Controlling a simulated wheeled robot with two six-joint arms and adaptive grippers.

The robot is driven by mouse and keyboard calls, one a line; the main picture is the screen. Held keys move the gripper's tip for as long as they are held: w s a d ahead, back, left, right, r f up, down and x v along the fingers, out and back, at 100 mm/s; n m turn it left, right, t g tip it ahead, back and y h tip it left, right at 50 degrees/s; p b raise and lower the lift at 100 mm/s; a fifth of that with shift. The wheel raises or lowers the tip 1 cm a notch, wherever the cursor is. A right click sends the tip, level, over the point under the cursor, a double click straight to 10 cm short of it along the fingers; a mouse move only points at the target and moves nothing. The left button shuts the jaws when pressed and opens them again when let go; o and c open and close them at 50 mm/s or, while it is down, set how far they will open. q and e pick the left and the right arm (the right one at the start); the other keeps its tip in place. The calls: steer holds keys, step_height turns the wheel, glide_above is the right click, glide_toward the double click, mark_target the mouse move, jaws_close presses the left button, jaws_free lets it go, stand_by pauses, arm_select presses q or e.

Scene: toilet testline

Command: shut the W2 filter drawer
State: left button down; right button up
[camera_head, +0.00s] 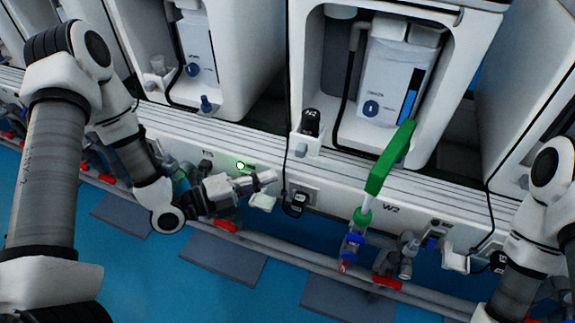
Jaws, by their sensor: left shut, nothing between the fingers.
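The W2 label (391,208) is on the front panel of the bench. A small white drawer-like piece (262,202) sticks out of the panel to the left of this label, and a similar white piece (455,261) sticks out to its right. I cannot tell which belongs to W2. My left gripper (268,177) is shut and empty, just above the left white piece; whether they touch is unclear.
A grey pipe with red-handled valves (388,282) runs low along the bench. White toilet-like units (395,80) stand above.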

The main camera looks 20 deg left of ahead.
mark_target(301, 131)
arm_select(q)
steer(key=shift+w+d+b, duration=0.25)
steer(key=shift+w+d, duration=0.2)
steer(key=shift+w, duration=0.65)
steer(key=shift+w+d+b, duration=0.25)
steer(key=shift+w+d, duration=0.25)
steer(key=shift+w, duration=0.55)
steer(key=shift+w+d+b, duration=0.25)
steer(key=shift+w+d, duration=0.2)
steer(key=shift+w, duration=0.65)
steer(key=w+b, duration=0.1)
steer(key=w, duration=0.8)
steer(key=shift+w+d+f+b, duration=0.15)
steer(key=shift+w+b, duration=0.1)
steer(key=shift+b, duration=0.15)
steer(key=shift+w+r, duration=0.15)
steer(key=shift+r, duration=0.2)
steer(key=shift+r, duration=0.1)
